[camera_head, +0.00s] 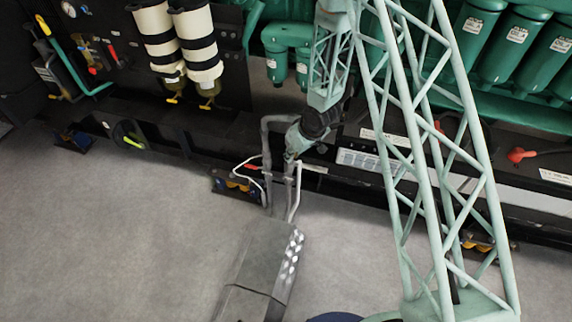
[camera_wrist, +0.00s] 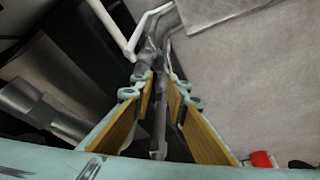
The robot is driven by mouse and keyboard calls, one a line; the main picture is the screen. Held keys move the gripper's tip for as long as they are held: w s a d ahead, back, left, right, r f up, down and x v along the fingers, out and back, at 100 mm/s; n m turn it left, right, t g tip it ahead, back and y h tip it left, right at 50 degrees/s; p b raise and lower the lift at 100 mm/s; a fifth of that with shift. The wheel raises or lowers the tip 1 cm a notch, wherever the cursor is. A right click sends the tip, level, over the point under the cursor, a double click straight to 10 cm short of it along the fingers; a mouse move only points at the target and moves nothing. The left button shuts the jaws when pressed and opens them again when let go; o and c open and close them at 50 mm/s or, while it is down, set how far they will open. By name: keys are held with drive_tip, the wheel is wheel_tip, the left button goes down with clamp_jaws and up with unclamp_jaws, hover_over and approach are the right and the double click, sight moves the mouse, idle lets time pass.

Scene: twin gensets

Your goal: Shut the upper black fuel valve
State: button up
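My gripper (camera_wrist: 160,88) shows in the wrist view with its two yellow-padded fingers apart. A dark grey rod or pipe (camera_wrist: 159,125) runs through the gap between them; I cannot tell whether either finger touches it. In the head view my gripper (camera_head: 293,155) is low against the dark engine base, at the top of grey vertical pipes (camera_head: 267,150). I cannot clearly pick out the upper black fuel valve in either view; the dark parts around the gripper blend together, and my arm hides some of that area.
White bent tubes (camera_head: 296,190) and a small red part (camera_head: 252,168) are close to the gripper. A red-handled valve (camera_head: 516,155) is farther right. A grey metal box (camera_head: 262,260) stands on the floor below. The concrete floor (camera_head: 130,240) at left is clear.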

sight(286, 170)
drive_tip(key=shift+b+x, duration=1.1)
drive_tip(key=shift+x, duration=3.9)
clamp_jaws()
